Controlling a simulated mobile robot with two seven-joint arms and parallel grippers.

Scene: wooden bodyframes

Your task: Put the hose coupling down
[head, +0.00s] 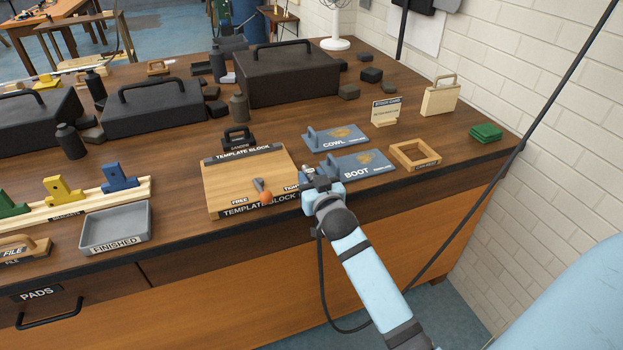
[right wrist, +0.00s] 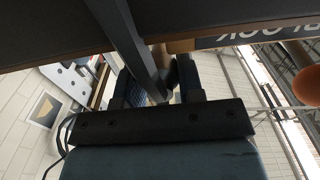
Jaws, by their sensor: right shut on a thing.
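My right gripper (head: 316,181) is at the front of the bench, by the right front corner of the template block (head: 243,180) and the near end of the blue BOOT template (head: 362,166). It is shut on a small dark grey piece, taken to be the hose coupling (head: 308,171). The fingers hide most of this piece. In the right wrist view the gripper (right wrist: 160,92) is close beneath a dark edge, and the held piece is hard to make out. Whether it touches the bench cannot be told. My left gripper is not in view.
A lever with an orange knob (head: 265,198) stands on the template block, close to the gripper's left. The COWL template (head: 335,138) lies behind BOOT. A wooden frame (head: 415,155) is to the right, a grey FINISHED tray (head: 116,226) to the left. Bare bench lies at the right front.

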